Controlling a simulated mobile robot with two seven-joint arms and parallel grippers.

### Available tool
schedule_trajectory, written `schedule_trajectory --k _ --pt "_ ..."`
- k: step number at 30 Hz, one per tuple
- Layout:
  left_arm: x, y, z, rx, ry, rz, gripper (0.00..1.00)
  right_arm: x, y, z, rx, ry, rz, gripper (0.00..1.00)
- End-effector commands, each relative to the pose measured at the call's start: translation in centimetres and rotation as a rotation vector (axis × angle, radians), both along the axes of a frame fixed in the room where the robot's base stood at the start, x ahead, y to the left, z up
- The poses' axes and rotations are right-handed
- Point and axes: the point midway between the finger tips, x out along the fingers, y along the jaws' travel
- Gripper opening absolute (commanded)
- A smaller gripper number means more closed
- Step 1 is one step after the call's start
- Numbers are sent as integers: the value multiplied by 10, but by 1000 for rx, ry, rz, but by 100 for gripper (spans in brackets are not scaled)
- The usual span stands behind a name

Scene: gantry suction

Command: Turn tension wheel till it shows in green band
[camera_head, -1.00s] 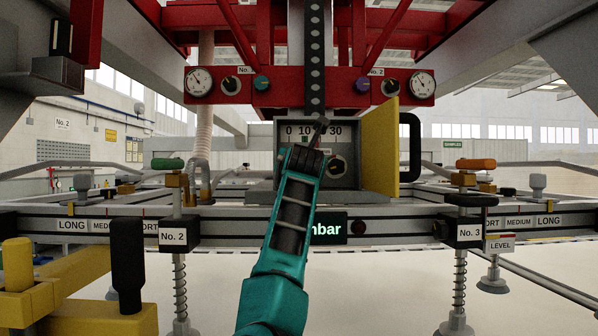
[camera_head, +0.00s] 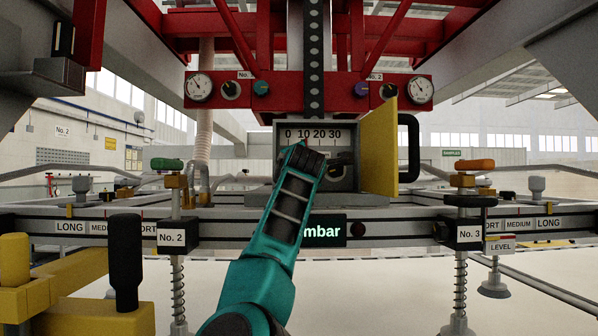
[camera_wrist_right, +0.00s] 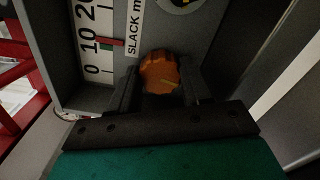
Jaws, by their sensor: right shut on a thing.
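The tension wheel (camera_wrist_right: 159,72) is an orange knob with a pale mark, seen in the right wrist view between the dark fingers of my right gripper (camera_wrist_right: 160,88). My right gripper is shut on it. In the head view my right gripper (camera_head: 308,160) reaches up to the front of the grey gauge box (camera_head: 262,140) and hides the wheel. The slack scale (camera_head: 318,134) reads 0, 10, 20, 30. In the wrist view the scale (camera_wrist_right: 90,55) has a green band (camera_wrist_right: 119,41) near 10, and a red pointer (camera_wrist_right: 108,46) appears at it. My left gripper is not in view.
A yellow plate (camera_head: 380,150) and black handle (camera_head: 409,148) stand right of the gauge box. A red panel (camera_head: 300,92) with dials hangs above. A black-knobbed yellow block (camera_head: 100,310) sits lower left.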

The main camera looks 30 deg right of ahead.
Motion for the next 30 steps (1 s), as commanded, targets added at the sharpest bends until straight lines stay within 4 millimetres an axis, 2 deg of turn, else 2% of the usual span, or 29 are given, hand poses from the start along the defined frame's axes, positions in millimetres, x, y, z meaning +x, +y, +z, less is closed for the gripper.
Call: schedule_trajectory --k 12,27,28,30 --pt "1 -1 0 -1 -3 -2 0 0 0 0 146 -91 -1 18" --pt "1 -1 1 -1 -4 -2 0 0 -1 0 161 -99 -1 18" --pt "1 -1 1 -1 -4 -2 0 0 -1 0 161 -99 -1 49" --pt "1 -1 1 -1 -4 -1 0 0 -1 0 161 -99 -1 56"
